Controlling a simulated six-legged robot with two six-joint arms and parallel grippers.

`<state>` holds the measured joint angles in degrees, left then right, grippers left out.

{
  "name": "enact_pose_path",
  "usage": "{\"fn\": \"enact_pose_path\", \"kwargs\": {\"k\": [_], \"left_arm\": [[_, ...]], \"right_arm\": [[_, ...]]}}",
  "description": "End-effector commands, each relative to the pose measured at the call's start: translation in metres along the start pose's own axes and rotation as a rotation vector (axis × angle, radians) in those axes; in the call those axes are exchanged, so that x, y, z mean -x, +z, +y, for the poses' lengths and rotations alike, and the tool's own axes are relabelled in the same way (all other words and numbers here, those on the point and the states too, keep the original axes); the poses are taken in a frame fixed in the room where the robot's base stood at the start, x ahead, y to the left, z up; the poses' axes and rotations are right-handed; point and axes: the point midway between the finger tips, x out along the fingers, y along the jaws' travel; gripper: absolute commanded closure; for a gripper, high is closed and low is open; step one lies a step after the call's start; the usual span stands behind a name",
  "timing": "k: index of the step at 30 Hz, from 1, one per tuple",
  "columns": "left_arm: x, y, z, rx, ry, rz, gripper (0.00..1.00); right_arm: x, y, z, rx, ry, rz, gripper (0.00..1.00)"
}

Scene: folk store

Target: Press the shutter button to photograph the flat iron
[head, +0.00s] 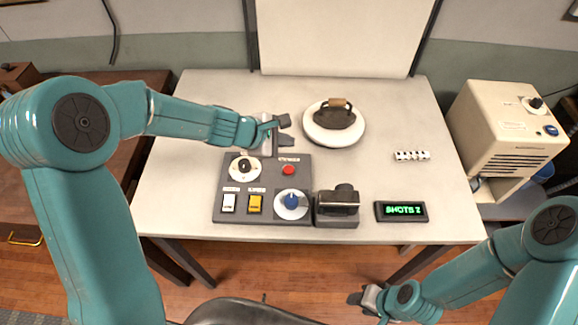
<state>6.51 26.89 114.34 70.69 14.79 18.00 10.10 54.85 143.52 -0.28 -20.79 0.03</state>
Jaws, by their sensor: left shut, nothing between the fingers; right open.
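The dark flat iron (336,115) with a wooden handle stands on a round white plate (318,137) at the back middle of the table. A grey control panel (277,180) lies in front of it. The panel has a red button (288,169) near its upper right; its label is too small to read. My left gripper (283,122) is shut and empty, above the area behind the panel, left of the iron. It appears apart from the red button. My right gripper (362,298) is open and empty, low in front of the table's front edge.
The panel also has a white dial (245,167), a white switch (228,203), a yellow switch (255,204) and a blue knob (291,202). A dark camera-like device (338,204) adjoins it. A display (401,211) reads "SHOTS 2". A beige machine (508,128) stands right.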

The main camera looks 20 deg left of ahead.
Motion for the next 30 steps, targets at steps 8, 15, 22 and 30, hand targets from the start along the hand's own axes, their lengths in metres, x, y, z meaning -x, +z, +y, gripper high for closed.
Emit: {"fn": "enact_pose_path", "kwargs": {"k": [8,15,22,30], "left_arm": [[-0.009,-0.005,-0.005,0.0,-0.001,0.0,1.0],[-0.031,-0.021,-0.019,0.0,0.0,0.0,1.0],[-0.056,-0.038,-0.036,0.0,0.0,0.0,1.0],[-0.065,-0.045,-0.042,-0.001,0.0,0.0,1.0]], "right_arm": [[-0.01,0.0,0.004,0.0,0.0,0.0,0.57],[-0.037,-0.001,0.013,0.0,0.0,0.0,0.57],[-0.068,-0.002,0.024,0.0,0.0,0.0,0.57],[-0.081,-0.002,0.029,0.0,0.0,0.0,0.57]]}}
